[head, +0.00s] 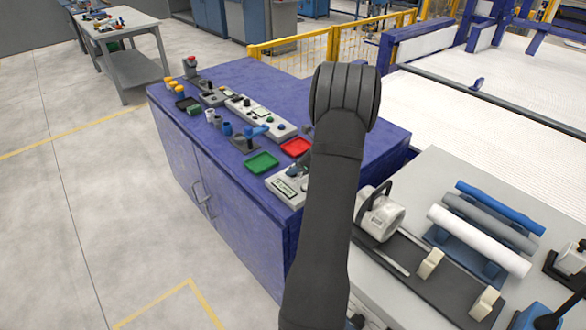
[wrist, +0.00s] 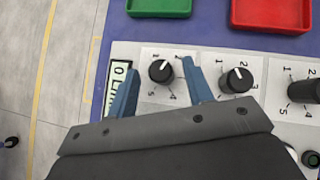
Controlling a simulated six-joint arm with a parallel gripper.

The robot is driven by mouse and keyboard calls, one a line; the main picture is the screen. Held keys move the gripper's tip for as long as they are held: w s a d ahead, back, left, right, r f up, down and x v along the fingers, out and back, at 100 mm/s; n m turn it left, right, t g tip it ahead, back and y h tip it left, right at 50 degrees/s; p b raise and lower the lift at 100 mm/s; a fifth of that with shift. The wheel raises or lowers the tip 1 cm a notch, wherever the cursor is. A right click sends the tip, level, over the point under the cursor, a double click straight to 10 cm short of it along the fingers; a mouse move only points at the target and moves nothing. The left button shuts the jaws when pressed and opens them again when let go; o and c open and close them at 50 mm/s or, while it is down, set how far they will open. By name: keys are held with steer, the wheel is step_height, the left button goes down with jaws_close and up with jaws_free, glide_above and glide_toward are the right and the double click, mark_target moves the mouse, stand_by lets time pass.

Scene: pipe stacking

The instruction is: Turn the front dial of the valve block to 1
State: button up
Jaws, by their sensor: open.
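The valve block (wrist: 205,57) is a pale panel with a row of black dials and a small display (wrist: 120,76) at its left end. The left dial (wrist: 160,72) sits between the blue fingers of my open gripper (wrist: 157,67), with no clear contact. Its white mark points to the upper right, seemingly between 1 and 2. A second dial (wrist: 239,80) and a third dial (wrist: 304,90) stand to the right of the fingers. I cannot tell which dial is the front one. In the head view my arm hides most of the block (head: 289,187).
A green tray (wrist: 160,5) and a red tray (wrist: 272,14) lie just beyond the block on the blue cabinet top (head: 375,140). Another control panel (head: 262,115) stands farther back. A grey table (head: 440,170) on the right holds several pipes and a clamp (head: 380,215).

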steer(key=shift+x, duration=1.05)
steer(key=c, duration=1)
steer(key=n+g+y, duration=0.1)
steer(key=n+g, duration=0.3)
steer(key=n, duration=0.1)
steer(key=shift+n, duration=0.3)
steer(key=n+g+h, duration=0.1)
steer(key=n+g, duration=0.4)
steer(key=n, duration=0.1)
steer(key=shift+n+h, duration=0.3)
